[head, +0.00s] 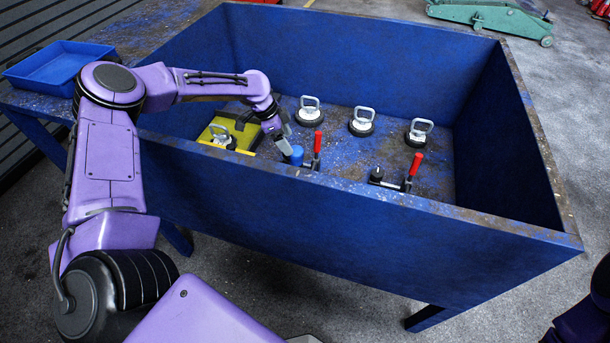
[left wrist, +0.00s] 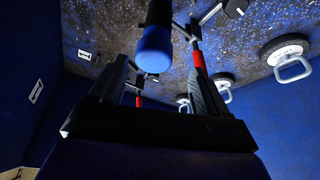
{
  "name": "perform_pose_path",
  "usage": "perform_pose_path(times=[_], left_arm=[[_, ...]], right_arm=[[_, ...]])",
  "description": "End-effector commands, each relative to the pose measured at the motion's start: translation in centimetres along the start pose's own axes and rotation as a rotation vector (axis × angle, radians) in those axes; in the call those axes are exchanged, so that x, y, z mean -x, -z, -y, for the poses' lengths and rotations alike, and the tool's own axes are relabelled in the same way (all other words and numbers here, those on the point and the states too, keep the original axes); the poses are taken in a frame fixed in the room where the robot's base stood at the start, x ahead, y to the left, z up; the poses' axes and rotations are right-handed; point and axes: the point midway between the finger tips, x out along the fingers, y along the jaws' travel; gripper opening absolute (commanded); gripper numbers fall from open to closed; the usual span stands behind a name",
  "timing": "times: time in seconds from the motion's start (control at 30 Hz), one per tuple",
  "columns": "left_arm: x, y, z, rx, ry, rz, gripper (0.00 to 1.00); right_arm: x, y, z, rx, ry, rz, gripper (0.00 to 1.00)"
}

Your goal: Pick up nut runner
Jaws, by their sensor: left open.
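A blue-ended cylindrical tool (head: 297,156), which looks like the nut runner, is in the blue bin near its front wall. Its blue end (left wrist: 153,50) and dark shaft also show in the left wrist view. My left gripper (head: 284,147) reaches down into the bin right beside it. In the left wrist view the fingers (left wrist: 157,78) are apart, and the blue end appears between them in the picture. I cannot tell whether they touch it. The tool's lower part is hidden behind the front wall in the head view. My right gripper is out of view.
The bin (head: 380,215) has high walls. Inside are red-handled clamps (head: 414,165), suction lifters with handles (head: 362,121), and a yellow block (head: 232,125) under another lifter. A blue tray (head: 58,66) sits at the left. A green trolley jack (head: 490,14) stands behind.

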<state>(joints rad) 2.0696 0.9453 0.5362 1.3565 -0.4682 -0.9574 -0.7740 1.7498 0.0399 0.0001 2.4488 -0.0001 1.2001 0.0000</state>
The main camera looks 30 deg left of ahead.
Motion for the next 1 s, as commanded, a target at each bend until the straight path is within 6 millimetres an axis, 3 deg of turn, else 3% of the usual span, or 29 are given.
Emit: perform_pose_path(times=[0.6,0.87,0.93,1.0], left_arm=[[-10.0,0.1,-0.5,-0.003,-0.003,0.003,0.76],[-10.5,0.2,-0.4,-0.003,-0.001,0.000,0.76],[-10.5,0.2,-0.4,-0.003,-0.001,0.000,0.60],[-10.5,0.2,-0.4,-0.004,-0.001,0.000,0.37]], right_arm=[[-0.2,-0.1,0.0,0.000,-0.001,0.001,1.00],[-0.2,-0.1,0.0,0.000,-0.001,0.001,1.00],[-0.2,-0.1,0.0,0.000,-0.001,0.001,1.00],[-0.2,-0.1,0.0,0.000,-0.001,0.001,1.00]])
